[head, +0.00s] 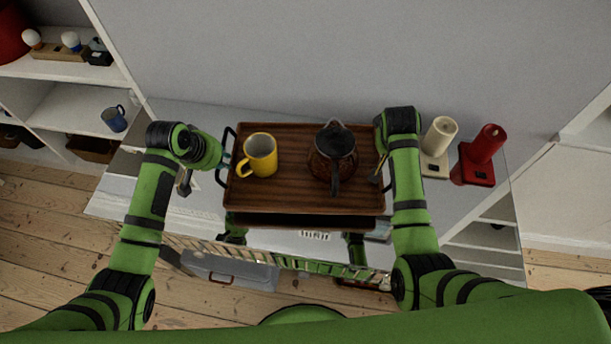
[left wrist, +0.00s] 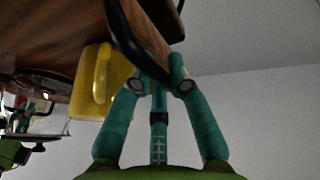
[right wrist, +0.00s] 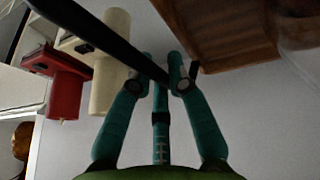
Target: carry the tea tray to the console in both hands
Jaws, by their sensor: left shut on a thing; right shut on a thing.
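The brown wooden tea tray (head: 290,200) has black handles at its two ends and looks level. A yellow mug (head: 260,155) stands upright on its left part, and a dark glass teapot (head: 332,155) stands right of centre. My left gripper (head: 222,162) is shut on the left handle, which crosses between its fingers in the left wrist view (left wrist: 160,85). My right gripper (head: 381,172) is shut on the right handle, also seen in the right wrist view (right wrist: 160,82). The glossy console (head: 200,212) lies below the tray and mirrors its dark underside. Any gap between them is hard to judge.
The grey wall is behind. A white shelf (head: 75,103) with a blue mug (head: 113,119) is at left. The console's left end looks clear.

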